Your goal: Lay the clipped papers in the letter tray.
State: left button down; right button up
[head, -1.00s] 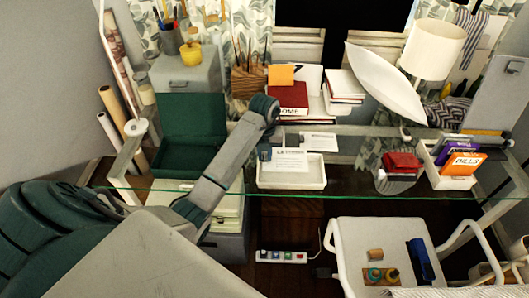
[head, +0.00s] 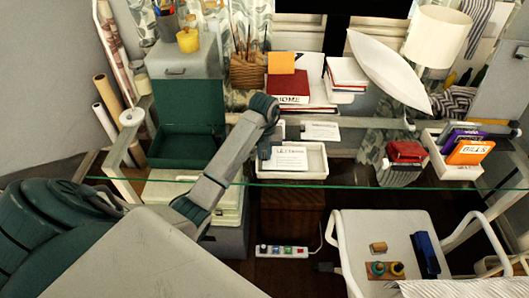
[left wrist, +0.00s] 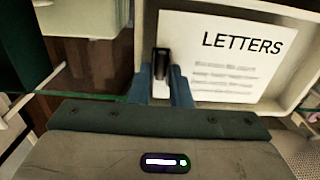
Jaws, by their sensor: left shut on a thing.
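The clipped papers (head: 290,156) are a white sheet headed "LETTERS" and lie flat over the white letter tray (head: 292,175), within its rim as seen from above. In the left wrist view the sheet (left wrist: 215,65) shows its heading and blurred lines, with the tray rim (left wrist: 245,12) around it. My left gripper (left wrist: 166,85) is shut on the black clip (left wrist: 161,62) at the sheet's left edge. In the head view my left gripper (head: 264,150) is at the tray's left end. I cannot tell whether the papers touch the tray floor. My right gripper is not in view.
Another white sheet (head: 320,131) lies on the glass desk behind the tray. A green open box (head: 188,130) stands left, red books (head: 288,88) behind. A white cart (head: 385,225) is in front.

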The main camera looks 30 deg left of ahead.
pick_arm(q)
jog(key=c, duration=1.3)
grip_release()
jog(key=shift+o, duration=0.2)
jog(key=shift+r, duration=0.15)
